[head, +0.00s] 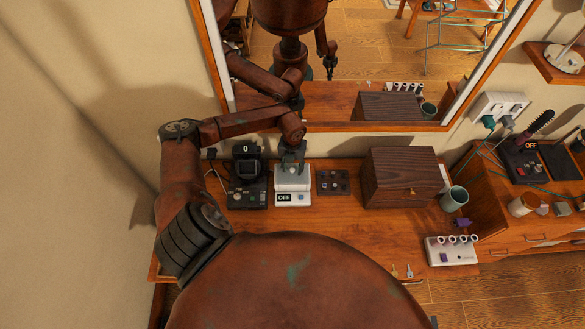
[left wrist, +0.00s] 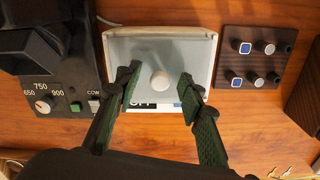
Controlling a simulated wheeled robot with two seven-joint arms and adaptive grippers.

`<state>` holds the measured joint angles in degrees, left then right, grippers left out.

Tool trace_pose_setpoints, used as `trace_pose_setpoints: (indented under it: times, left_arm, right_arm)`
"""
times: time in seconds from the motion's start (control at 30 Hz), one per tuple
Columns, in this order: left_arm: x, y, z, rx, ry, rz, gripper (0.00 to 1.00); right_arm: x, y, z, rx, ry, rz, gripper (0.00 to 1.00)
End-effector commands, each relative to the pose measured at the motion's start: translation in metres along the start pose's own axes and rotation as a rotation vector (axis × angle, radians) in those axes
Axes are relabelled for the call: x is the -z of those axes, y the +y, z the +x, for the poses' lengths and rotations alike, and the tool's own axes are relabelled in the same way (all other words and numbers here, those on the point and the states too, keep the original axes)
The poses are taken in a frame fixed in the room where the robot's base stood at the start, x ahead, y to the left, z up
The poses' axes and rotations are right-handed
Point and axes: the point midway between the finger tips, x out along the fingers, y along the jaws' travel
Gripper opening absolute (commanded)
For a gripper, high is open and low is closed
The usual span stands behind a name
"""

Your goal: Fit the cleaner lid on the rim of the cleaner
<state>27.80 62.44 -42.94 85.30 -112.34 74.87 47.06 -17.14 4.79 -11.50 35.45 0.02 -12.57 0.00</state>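The cleaner (head: 293,199) is a white box with an OFF display on the wooden counter. Its grey lid (left wrist: 150,52) with a round white knob (left wrist: 160,80) lies over the cleaner's top, inside the white rim (left wrist: 209,50) in the left wrist view. I cannot tell whether it sits fully down all round. My left gripper (head: 292,163) is right above the cleaner. In the left wrist view its green-padded fingers (left wrist: 159,82) are apart, one on each side of the knob, with gaps between. My right gripper is not directly visible; a dark arm end shows only in the mirror.
A black device with dials (head: 247,190) stands close left of the cleaner. A dark knob panel (head: 333,182) lies close right, then a wooden box (head: 398,178) and a teal cup (head: 455,198). A white rack (head: 452,251) is at front right. The mirror (head: 380,60) stands behind.

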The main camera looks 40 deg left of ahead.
Motion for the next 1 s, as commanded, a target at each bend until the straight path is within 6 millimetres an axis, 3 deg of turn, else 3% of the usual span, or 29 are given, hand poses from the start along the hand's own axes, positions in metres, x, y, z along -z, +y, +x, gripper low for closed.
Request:
trace_pose_setpoints:
  times: [0.17,0.6,0.8,1.0]
  left_arm:
    - [-0.002,0.001,-0.017,0.000,-0.004,0.001,0.36]
    - [-0.001,0.000,-0.101,0.000,-0.003,0.000,0.36]
    - [-0.001,0.000,-0.118,0.000,-0.001,0.000,0.36]
    - [0.000,0.000,-0.120,0.000,0.000,0.000,0.36]
  right_arm:
    - [0.000,-0.001,0.000,0.001,0.000,0.001,0.00]
    - [0.000,-0.003,0.000,0.003,0.000,0.002,0.00]
    - [0.000,-0.003,0.000,0.003,0.000,0.002,0.00]
    - [0.000,-0.003,0.000,0.003,0.000,0.002,0.00]
